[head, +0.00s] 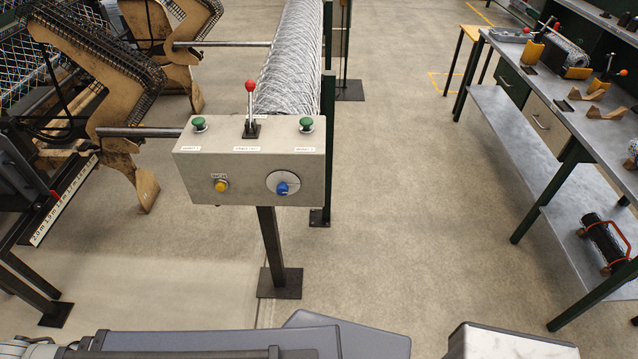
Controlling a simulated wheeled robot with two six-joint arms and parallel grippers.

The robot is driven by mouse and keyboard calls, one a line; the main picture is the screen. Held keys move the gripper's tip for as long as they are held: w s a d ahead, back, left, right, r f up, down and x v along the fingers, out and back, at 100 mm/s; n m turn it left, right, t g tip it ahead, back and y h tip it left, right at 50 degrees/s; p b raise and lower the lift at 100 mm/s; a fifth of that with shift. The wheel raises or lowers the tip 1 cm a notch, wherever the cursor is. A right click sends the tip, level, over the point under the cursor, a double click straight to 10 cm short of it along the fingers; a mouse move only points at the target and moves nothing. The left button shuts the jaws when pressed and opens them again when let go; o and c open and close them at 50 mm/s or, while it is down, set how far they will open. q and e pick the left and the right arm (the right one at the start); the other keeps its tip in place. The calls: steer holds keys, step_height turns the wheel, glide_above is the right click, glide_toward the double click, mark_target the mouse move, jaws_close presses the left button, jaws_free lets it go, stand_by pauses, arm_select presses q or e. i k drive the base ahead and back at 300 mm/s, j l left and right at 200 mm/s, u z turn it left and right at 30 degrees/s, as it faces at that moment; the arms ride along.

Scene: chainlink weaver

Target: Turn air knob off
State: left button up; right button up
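A grey control box (250,165) stands on a dark post in the middle of the head view. On its front right is a blue knob (283,188) set on a round pale dial. Its label is too small to read, so I cannot tell whether this is the air knob or which way it is set. A yellow button (221,185) is at the front left. On top are two green buttons (199,124) and (306,125), and a red-balled lever (250,100) stands upright between them. Neither of my grippers is in view.
A roll of wire mesh (292,60) and brown machine frames (95,75) stand behind and left of the box. A workbench (548,88) with tools is on the right. The floor (420,200) between box and bench is clear.

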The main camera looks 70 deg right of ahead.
mark_target(282, 189)
steer(key=z, duration=2.3)
